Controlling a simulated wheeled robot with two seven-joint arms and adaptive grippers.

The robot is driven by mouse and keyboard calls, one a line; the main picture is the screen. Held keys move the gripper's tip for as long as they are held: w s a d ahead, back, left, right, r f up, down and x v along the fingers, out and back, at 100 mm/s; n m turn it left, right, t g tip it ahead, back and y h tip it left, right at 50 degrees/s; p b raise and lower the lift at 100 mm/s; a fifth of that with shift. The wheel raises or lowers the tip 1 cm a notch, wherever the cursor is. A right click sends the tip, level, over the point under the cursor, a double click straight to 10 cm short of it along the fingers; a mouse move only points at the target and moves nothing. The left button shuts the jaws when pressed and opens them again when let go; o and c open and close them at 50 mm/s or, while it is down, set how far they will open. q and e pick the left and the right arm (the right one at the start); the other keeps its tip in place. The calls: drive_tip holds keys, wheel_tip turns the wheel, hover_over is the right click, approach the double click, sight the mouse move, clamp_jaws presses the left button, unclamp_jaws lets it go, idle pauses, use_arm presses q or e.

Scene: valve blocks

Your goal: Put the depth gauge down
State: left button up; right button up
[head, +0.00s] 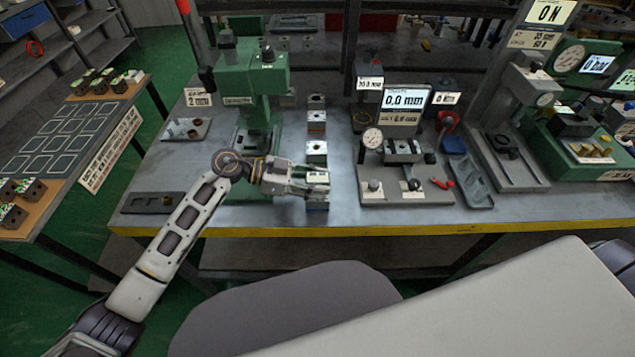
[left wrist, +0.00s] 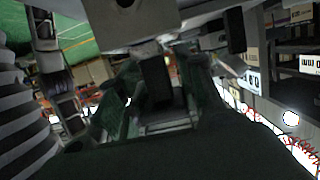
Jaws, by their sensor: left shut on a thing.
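My left gripper (head: 312,186) is over the front part of the bench, at the near end of a row of small metal blocks. It is shut on a small pale thing with a greenish face, which I take to be the depth gauge (head: 318,177); the fingers hide much of it. A bluish block-like thing (head: 318,206) shows just under the gripper; I cannot tell whether they touch. In the left wrist view a silver metal piece with a round hole (left wrist: 133,6) is close to the camera at the top. My right gripper is not in view.
A green press (head: 252,85) stands behind and left of the gripper. Metal blocks (head: 316,148) line up behind it. A gauge fixture (head: 404,152) is to the right, beside a grey tray (head: 471,183). A dark tray (head: 152,203) lies left. The yellow bench edge (head: 400,228) is in front.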

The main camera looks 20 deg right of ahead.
use_arm(q)
drive_tip(key=o, duration=1.1)
drive_tip(key=shift+a+r, duration=0.1)
drive_tip(key=shift+a, duration=0.05)
drive_tip(key=v, duration=1.1)
drive_tip(key=shift+w+a, duration=0.15)
drive_tip(key=shift+a, duration=0.15)
drive_tip(key=shift+r, duration=0.1)
